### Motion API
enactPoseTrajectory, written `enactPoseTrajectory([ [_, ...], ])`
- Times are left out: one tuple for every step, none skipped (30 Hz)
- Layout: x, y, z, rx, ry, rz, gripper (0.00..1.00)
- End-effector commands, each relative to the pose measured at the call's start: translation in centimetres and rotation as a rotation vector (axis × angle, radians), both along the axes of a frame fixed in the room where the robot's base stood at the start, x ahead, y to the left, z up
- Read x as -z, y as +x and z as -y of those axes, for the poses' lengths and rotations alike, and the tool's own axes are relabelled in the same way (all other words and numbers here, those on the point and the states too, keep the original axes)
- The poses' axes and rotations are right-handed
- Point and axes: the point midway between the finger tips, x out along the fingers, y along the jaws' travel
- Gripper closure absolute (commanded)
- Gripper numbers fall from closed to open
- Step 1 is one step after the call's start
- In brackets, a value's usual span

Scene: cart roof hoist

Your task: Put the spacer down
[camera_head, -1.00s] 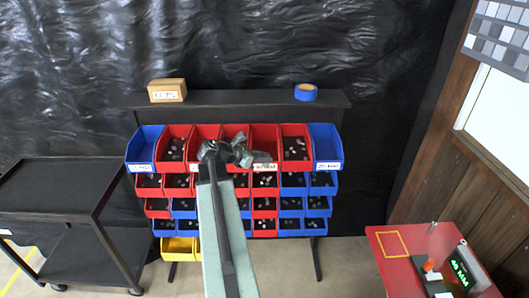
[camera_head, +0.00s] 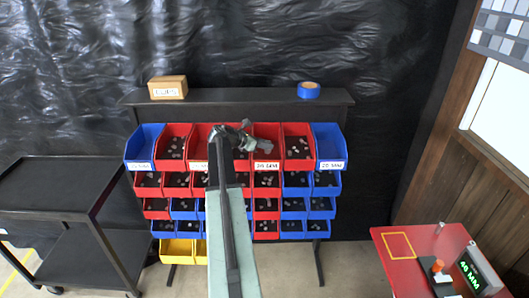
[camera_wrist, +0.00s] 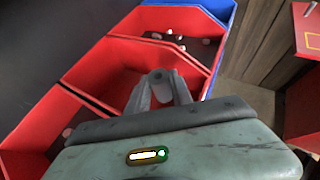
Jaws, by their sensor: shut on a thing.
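The spacer is too small to make out in the head view. A red table (camera_head: 403,275) stands at the right with a yellow outlined square (camera_head: 398,246), which looks empty, and a display (camera_head: 472,271) that seems to read 40 MM.
The right blue bin labelled 20 MM (camera_head: 328,144) looks empty. A cardboard box (camera_head: 168,88) and blue tape roll (camera_head: 308,90) sit on the top shelf. A black cart (camera_head: 55,184) stands left.

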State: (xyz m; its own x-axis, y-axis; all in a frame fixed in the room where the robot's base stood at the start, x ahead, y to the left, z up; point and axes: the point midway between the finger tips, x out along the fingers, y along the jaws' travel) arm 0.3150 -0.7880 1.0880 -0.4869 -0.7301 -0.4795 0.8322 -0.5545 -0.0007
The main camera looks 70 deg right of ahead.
Motion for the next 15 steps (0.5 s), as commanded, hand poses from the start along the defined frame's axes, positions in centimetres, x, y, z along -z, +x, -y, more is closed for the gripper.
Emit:
enactPoseTrajectory([
  [0.62, -0.02, 0.00, 0.000, 0.000, 0.000, 1.00],
  [0.46, -0.02, 0.00, 0.000, 0.000, 0.000, 1.00],
  [0.27, -0.03, 0.01, 0.000, 0.000, 0.000, 1.00],
  [0.22, -0.04, 0.00, 0.000, 0.000, 0.000, 1.00],
  [0.21, -0.04, 0.00, 0.000, 0.000, 0.000, 1.00],
  [0.20, -0.05, 0.00, 0.000, 0.000, 0.000, 1.00],
  [0.22, -0.05, 0.00, 0.000, 0.000, 0.000, 1.00],
  [0.30, -0.05, 0.00, 0.001, 0.000, 0.000, 1.00],
  [0.49, -0.06, 0.01, 0.001, 0.000, 0.000, 1.00],
  [0.61, -0.06, 0.01, 0.001, 0.000, 0.000, 1.00],
  [0.72, -0.06, 0.01, 0.001, 0.000, 0.000, 1.00],
  [0.84, -0.07, 0.02, 0.001, 0.000, 0.000, 1.00],
  [0.93, -0.08, 0.01, 0.001, 0.000, 0.000, 1.00],
  [1.02, -0.08, 0.01, 0.001, 0.000, 0.000, 1.00],
  [1.15, -0.08, 0.01, 0.001, 0.000, 0.000, 1.00],
])
